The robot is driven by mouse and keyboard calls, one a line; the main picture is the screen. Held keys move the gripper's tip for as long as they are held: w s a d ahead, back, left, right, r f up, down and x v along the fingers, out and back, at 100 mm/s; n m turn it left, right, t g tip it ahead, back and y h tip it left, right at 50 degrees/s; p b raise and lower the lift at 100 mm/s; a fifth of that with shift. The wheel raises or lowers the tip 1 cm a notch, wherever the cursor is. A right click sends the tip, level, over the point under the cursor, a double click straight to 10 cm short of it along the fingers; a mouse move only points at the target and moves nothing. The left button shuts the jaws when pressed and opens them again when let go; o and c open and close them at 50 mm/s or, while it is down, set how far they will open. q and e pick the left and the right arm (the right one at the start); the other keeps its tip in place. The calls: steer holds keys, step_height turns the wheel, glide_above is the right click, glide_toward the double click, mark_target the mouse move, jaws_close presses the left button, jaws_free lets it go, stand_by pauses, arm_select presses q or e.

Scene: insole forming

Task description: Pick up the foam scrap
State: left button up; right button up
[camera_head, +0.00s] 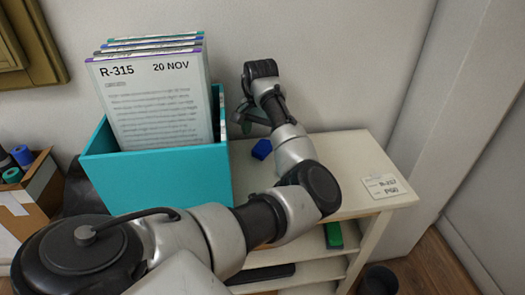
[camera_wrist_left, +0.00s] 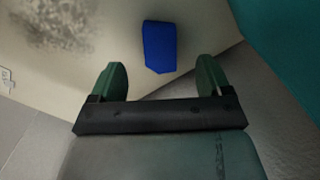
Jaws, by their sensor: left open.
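A small blue piece, which looks like the foam scrap (camera_head: 262,149), lies on the white shelf top just right of the teal box. In the left wrist view the blue foam scrap (camera_wrist_left: 159,46) lies just beyond and between my fingertips. My left gripper (camera_head: 244,118) reaches over the shelf top near the wall, with the scrap close by. In the left wrist view the left gripper (camera_wrist_left: 162,76) has its two green fingers wide apart with nothing between them. My right gripper is not in view.
A teal box (camera_head: 160,185) holding upright folders (camera_head: 160,105) stands left of the scrap. A label card (camera_head: 382,186) lies at the right of the white shelf unit (camera_head: 345,160). A green item (camera_head: 333,235) sits on a lower shelf. A cardboard box (camera_head: 30,195) stands at far left.

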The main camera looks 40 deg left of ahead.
mark_target(263, 146)
arm_select(q)
steer(key=f, duration=0.2)
steer(key=w+f+b, duration=0.1)
steer(key=f, duration=0.2)
steer(key=shift+f, duration=0.2)
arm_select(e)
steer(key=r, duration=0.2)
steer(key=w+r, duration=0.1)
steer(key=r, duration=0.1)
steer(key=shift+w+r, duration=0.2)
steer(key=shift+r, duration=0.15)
arm_select(q)
steer(key=shift+c, duration=0.3)
steer(key=c, duration=0.9)
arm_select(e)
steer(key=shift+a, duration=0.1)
